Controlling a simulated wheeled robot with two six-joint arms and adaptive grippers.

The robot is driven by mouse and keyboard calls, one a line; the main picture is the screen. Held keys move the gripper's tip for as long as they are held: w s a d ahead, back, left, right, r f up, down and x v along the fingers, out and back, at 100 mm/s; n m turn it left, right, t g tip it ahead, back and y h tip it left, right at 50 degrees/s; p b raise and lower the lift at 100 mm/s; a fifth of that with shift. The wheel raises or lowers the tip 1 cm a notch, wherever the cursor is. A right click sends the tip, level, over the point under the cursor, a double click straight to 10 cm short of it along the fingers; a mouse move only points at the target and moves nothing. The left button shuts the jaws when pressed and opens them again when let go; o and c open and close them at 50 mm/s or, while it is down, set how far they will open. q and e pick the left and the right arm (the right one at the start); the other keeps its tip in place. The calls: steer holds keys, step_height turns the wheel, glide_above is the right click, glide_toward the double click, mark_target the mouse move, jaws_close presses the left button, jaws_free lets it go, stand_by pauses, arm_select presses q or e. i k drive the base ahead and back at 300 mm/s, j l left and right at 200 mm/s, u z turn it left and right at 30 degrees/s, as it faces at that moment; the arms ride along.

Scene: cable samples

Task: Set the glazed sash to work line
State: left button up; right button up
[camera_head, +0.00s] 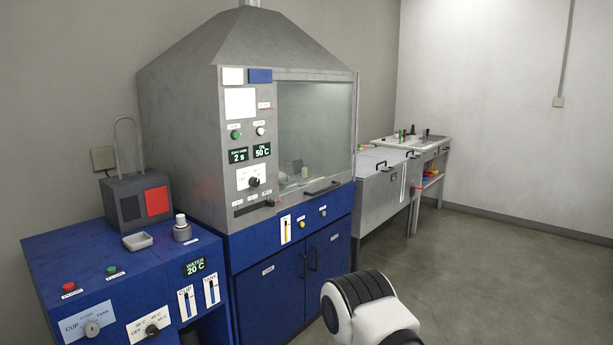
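The glazed sash (325,125) is the clear pane in the front of the grey fume hood (185,120). A dark bar handle (322,187) is at the bottom of the opening, close above the blue base. I cannot tell from here exactly how high the sash stands or where its work line is marked. A small pale object shows behind the glass. Neither of my grippers is in view. Only a white and black link of one of my arms shows at the bottom, in front of the hood's cabinet.
A control panel (249,130) is left of the pane. A blue bench (80,262) with knobs, buttons and a small dish (138,241) stands at left. A grey lidded unit (385,190) and a sink bench (425,142) stand to the right. The floor at right is clear.

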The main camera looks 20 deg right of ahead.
mark_target(292, 197)
steer(key=i+l, duration=0.35)
steer(key=l, duration=0.2)
steer(key=i+l, duration=0.35)
steer(key=l, duration=0.2)
steer(key=i+l+z, duration=0.1)
steer(key=i+l, duration=0.25)
steer(key=l, duration=0.2)
steer(key=i+l, duration=0.75)
steer(key=l, duration=0.3)
steer(key=z, duration=0.05)
